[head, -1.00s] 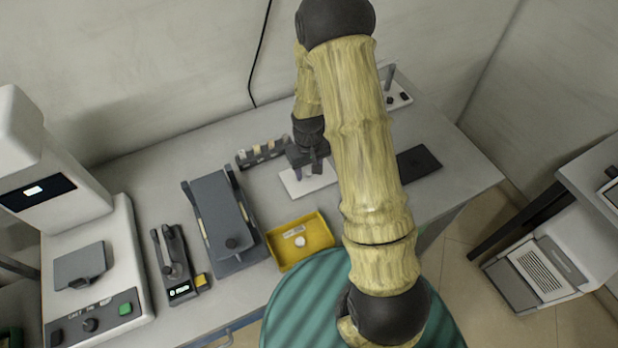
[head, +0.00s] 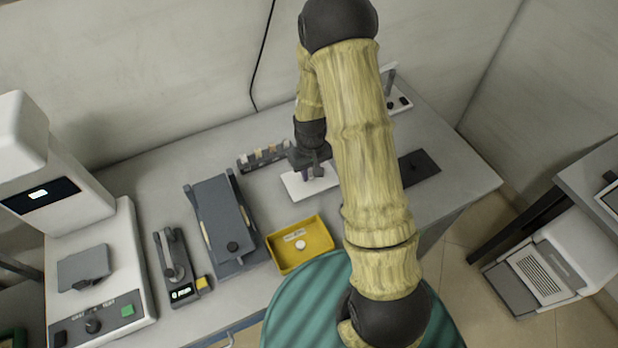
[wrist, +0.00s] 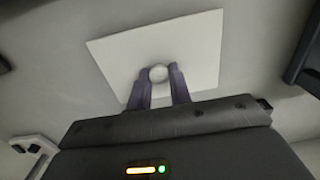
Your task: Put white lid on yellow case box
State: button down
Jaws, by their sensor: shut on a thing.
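The white lid (head: 294,190) is a flat plate on the grey bench, behind the yellow case box; I cannot tell if it is lifted at all. The yellow case box (head: 322,256) is open at the front edge of the bench, with a small white round thing (head: 300,245) inside.
A grey device with a sloping plate (head: 215,205) stands left of the case box. A small rack (head: 262,157) is behind the lid. A dark flat pad (head: 420,166) lies to the right. A large white machine (head: 110,240) fills the left end.

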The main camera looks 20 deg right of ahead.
aim_at(310, 173)
jog(key=shift+a+r+p, duration=0.1)
jog(key=shift+r+p, duration=1.9)
jog(key=shift+r, duration=0.85)
notch_tip(310, 173, up, 6)
jog(key=w+m+p, duration=0.1)
jog(key=m+p, duration=0.1)
jog(key=p, duration=1.2)
jog(key=shift+d+r+p, duration=0.15)
jog(key=shift+d+p, duration=0.1)
jog(key=shift+p, duration=0.05)
jog(key=shift+w, duration=0.1)
